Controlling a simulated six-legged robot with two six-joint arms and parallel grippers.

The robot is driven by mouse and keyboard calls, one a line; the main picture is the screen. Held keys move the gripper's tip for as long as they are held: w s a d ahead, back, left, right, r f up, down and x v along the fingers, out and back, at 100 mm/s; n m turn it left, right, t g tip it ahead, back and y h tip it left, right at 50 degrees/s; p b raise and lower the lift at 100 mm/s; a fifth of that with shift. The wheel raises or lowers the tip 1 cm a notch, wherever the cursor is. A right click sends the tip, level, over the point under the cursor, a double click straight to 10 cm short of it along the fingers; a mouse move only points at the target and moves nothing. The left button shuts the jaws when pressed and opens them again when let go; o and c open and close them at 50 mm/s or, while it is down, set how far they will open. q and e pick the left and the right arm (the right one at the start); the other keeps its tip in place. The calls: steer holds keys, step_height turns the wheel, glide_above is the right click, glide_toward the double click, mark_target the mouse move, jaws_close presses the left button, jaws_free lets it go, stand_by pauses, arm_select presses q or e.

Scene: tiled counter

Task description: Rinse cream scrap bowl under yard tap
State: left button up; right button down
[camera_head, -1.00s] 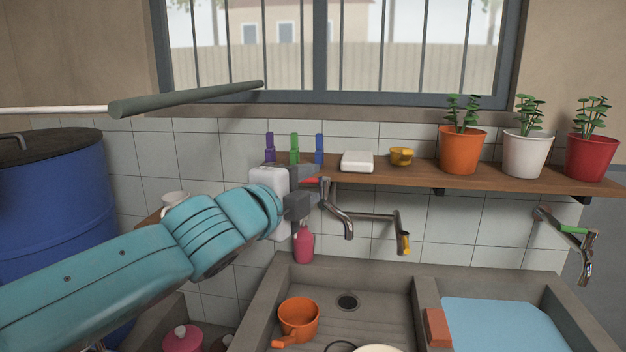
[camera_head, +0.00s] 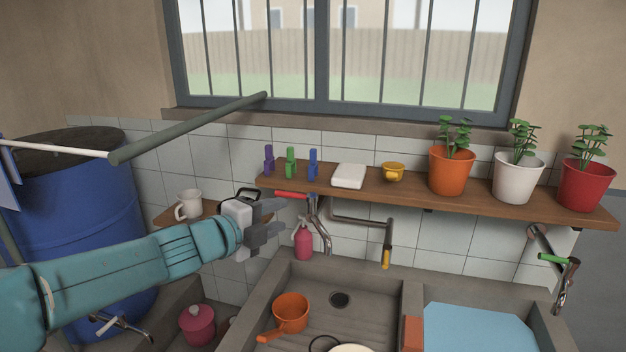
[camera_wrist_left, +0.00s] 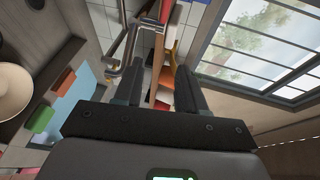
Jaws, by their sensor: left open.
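A cream rounded thing, likely the scrap bowl (camera_head: 350,349), is cut off by the bottom edge of the head view, in the sink. In the left wrist view the cream bowl (camera_wrist_left: 12,92) shows at the left edge. A metal tap (camera_head: 322,228) with a red handle (camera_head: 291,194) stands at the wall behind the sink; I cannot tell if water runs. My left gripper (camera_head: 282,219) is open and empty, just left of this tap and below its handle. In the wrist view its fingers (camera_wrist_left: 155,85) are apart. My right gripper is out of view.
An orange dipper (camera_head: 290,312) lies in the sink near the drain. A pink bottle (camera_head: 303,243) stands behind the sink. A shelf (camera_head: 410,188) with plant pots runs above. A green-handled tap (camera_head: 556,262) is at right, a blue barrel (camera_head: 75,215) at left.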

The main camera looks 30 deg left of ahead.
mark_target(284, 195)
arm_select(q)
steer(key=s+a+n+y+p, duration=0.1)
steer(key=s+a+y, duration=0.1)
steer(key=a, duration=0.4)
steer(key=x, duration=1)
steer(key=p+x, duration=0.1)
steer(key=x, duration=0.5)
steer(key=shift+d+r, duration=0.2)
steer(key=shift+r, duration=0.1)
steer(key=shift+w+d, duration=0.1)
steer(key=shift+w, duration=0.05)
jaws_close()
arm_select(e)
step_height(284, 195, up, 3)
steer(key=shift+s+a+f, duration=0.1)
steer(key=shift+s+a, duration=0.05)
